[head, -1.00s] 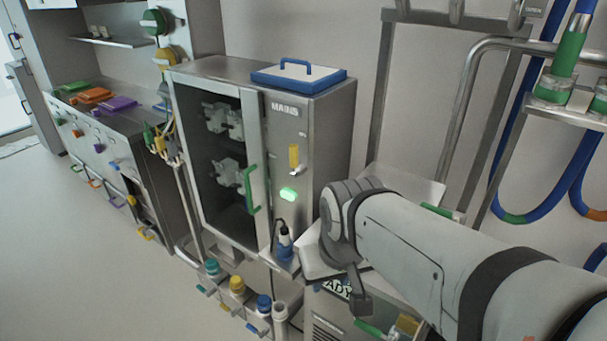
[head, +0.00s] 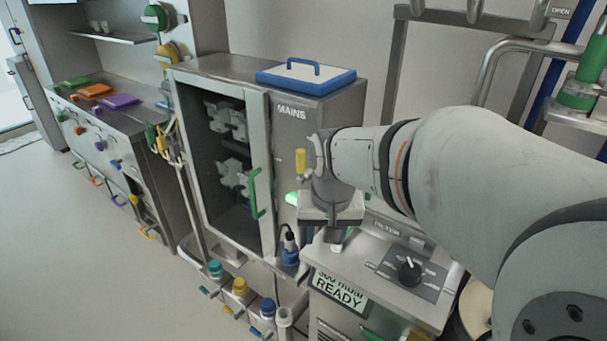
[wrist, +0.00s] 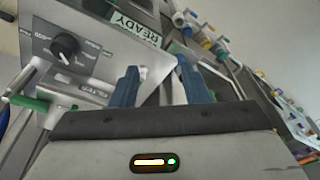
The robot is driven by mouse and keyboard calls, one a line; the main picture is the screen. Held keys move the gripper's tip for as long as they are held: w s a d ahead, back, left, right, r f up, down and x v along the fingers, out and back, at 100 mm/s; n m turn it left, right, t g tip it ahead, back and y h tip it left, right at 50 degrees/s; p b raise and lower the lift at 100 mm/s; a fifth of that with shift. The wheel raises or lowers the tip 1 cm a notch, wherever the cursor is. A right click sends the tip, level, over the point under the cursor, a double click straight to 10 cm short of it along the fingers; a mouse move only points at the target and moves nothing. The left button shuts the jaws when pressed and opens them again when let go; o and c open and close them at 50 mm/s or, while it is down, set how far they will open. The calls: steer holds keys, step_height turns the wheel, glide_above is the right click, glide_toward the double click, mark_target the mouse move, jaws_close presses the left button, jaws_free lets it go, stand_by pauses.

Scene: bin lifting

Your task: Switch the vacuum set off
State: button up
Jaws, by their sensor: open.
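The vacuum set is a grey box with a black dial (head: 409,271) on its sloped top and a "READY" display (head: 339,290) on its front. The dial also shows in the wrist view (wrist: 65,46), left of my gripper, as does the display (wrist: 134,28). My gripper (head: 336,236) points down over the box's left part. In the wrist view its two blue fingers (wrist: 154,78) are apart. A small pale part (wrist: 144,72) shows between or just beyond them; I cannot tell whether they touch it. The dial is outside the fingers.
A "MAINS" cabinet (head: 290,150) stands behind to the left, with a yellow lever (head: 300,160) and a green light (head: 291,198) partly behind my gripper. Coloured-cap bottles (head: 240,287) stand low in front. A steel pipe frame (head: 500,50) rises at the right. Floor at left is clear.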

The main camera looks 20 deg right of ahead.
steer(key=w+d+f+m, duration=0.2)
steer(key=w+d+f, duration=0.1)
steer(key=w, duration=0.3)
steer(key=w+d+f+m+g+p, duration=0.1)
steer(key=w+d+f+m, duration=0.2)
steer(key=w+d, duration=0.3)
steer(key=w+d+f+m+g, duration=0.1)
steer(key=w+d+f+m, duration=0.1)
steer(key=w+d+f, duration=0.3)
steer(key=shift+w+m+p, duration=0.3)
steer(key=shift+w, duration=0.5)
step_height(320, 180, down, 8)
steer(key=shift+r+p, duration=0.1)
steer(key=shift+p, duration=0.5)
jaws_close()
steer(key=shift+d, duration=0.1)
